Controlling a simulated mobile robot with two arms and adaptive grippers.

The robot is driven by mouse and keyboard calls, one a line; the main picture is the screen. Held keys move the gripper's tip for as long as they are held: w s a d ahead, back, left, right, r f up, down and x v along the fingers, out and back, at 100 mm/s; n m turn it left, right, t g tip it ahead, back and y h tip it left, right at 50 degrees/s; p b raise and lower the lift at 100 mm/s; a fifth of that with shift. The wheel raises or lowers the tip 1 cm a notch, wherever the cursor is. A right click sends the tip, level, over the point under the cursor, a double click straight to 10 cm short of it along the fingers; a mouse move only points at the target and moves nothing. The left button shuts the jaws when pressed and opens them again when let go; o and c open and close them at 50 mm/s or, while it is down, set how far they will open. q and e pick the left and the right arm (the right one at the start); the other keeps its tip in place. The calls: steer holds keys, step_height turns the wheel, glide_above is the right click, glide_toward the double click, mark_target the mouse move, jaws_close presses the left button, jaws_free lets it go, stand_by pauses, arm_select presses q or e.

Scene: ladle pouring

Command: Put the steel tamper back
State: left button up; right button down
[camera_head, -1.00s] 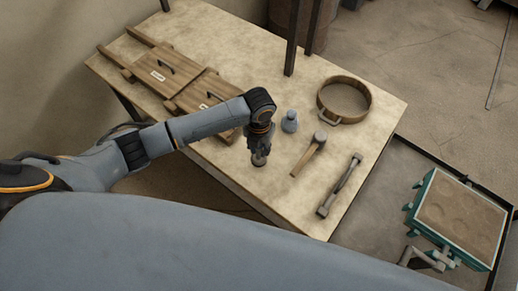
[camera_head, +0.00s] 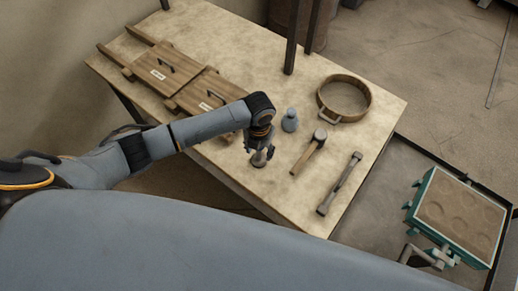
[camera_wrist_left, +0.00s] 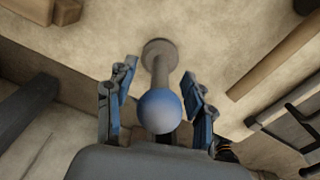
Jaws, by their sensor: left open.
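The steel tamper (camera_head: 258,161) stands on the table near its front edge, below my left gripper (camera_head: 260,150). In the left wrist view the tamper (camera_wrist_left: 159,56) shows a round knob, a slim shaft and a flat disc foot resting on the tabletop. My left gripper (camera_wrist_left: 160,92) is open there, with one finger on each side of the tamper and gaps between. In the head view the gripper hides the tamper's upper part. My right gripper is not in view.
On the wooden table (camera_head: 240,50) are a grey flask (camera_head: 289,121), a mallet (camera_head: 309,152), a double-ended metal tool (camera_head: 340,183), a round wooden ring (camera_head: 344,99) and wooden boxes with handles (camera_head: 158,74). A teal-framed sand mould (camera_head: 457,212) stands at the right.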

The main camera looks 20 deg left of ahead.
arm_select(q)
step_height(320, 180, up, 11)
steer(key=shift+r+b, duration=0.1)
steer(key=shift+b, duration=0.95)
steer(key=shift+r, duration=0.5)
